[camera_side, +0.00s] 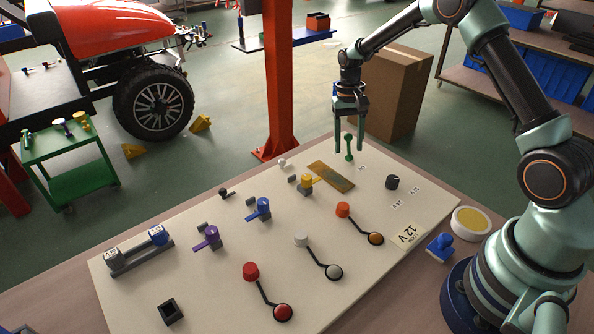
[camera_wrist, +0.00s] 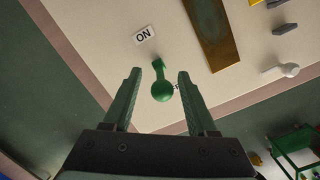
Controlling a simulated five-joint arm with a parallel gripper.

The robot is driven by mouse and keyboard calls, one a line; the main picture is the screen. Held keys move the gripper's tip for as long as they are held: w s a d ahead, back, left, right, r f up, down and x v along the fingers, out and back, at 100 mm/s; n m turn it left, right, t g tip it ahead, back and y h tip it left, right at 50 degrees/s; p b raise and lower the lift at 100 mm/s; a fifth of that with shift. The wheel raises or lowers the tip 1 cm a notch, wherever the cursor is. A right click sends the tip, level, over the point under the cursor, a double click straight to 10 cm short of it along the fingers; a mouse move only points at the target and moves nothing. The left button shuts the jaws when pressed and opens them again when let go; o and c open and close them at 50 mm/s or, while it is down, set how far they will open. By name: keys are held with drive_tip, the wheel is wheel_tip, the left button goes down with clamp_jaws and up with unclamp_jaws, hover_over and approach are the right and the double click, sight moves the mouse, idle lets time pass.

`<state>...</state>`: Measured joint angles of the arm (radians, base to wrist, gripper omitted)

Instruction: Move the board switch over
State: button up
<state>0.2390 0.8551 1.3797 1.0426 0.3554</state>
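A green ball-ended lever (camera_side: 349,147), which looks like the board switch, stands on the far edge of the pale board (camera_side: 215,284). In the wrist view the green lever (camera_wrist: 162,91) shows its ball toward my gripper, with its stem running up toward a white "ON" label (camera_wrist: 144,36). My gripper (camera_side: 348,151) points down at the lever, with one finger on each side. In the wrist view my gripper (camera_wrist: 160,73) is open, with gaps between both fingers and the ball. Its fingers do not visibly touch the lever.
A brass-coloured strip (camera_side: 331,177) lies left of the lever. A black knob (camera_side: 392,182) stands to its right. Coloured clamps, plugs and buttons cover the rest of the board. An orange post (camera_side: 279,75) and a cardboard box (camera_side: 398,90) stand behind.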

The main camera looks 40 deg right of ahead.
drive_tip(key=shift+r, duration=0.1)
wheel_tip(320, 180, up, 12)
drive_tip(key=w, duration=0.1)
drive_tip(key=shift+w+d, duration=0.15)
drive_tip(key=shift+w, duration=0.15)
idle(0.3)
